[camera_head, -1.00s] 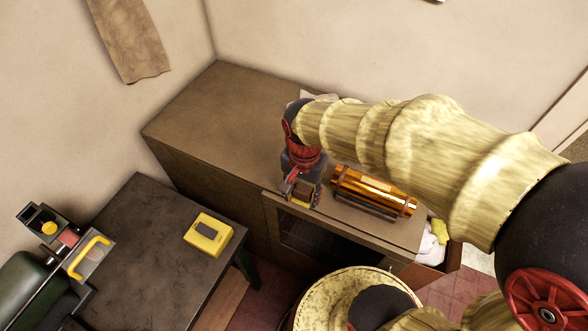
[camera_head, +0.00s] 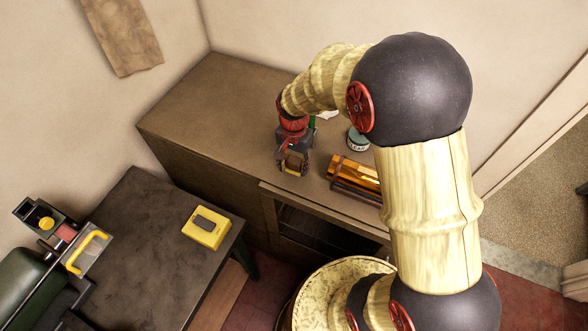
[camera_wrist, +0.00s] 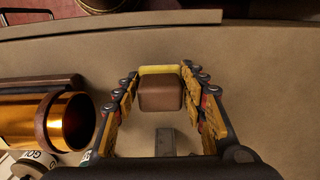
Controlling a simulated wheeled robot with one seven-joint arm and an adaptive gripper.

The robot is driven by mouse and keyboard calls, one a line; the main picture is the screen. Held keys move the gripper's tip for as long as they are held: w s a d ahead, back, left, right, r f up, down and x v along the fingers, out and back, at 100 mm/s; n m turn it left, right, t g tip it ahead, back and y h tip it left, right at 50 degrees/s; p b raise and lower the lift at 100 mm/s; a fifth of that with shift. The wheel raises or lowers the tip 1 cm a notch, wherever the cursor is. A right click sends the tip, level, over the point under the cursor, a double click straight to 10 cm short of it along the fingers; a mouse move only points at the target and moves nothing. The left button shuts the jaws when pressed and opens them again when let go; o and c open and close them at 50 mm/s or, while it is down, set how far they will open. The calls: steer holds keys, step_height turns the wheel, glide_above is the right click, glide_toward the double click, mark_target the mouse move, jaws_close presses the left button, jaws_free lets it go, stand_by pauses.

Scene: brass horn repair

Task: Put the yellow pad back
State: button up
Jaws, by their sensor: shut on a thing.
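My gripper (camera_head: 292,168) is over the brown cabinet top, left of the brass tube, and points down. In the wrist view its fingers (camera_wrist: 163,92) are shut on a brown block with a yellow strip along its far edge (camera_wrist: 160,70), which looks like the yellow pad. In the head view the held block is small and partly covered by the fingers. Whether it touches the cabinet top, I cannot tell. A yellow case with a grey top piece (camera_head: 206,228) lies on the dark table at the left.
The brass tube (camera_head: 352,172) lies in a dark cradle on the cabinet (camera_head: 205,95); a labelled jar (camera_head: 357,140) stands behind it. A small grey piece (camera_wrist: 165,141) shows below the block. A machine with a yellow handle (camera_head: 88,250) stands on the dark table (camera_head: 140,225). The cabinet's left part is clear.

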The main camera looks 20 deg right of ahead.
steer(key=shift+s+f, duration=0.1)
steer(key=shift+f, duration=1.05)
steer(key=shift+f, duration=0.15)
steer(key=o, duration=1.1)
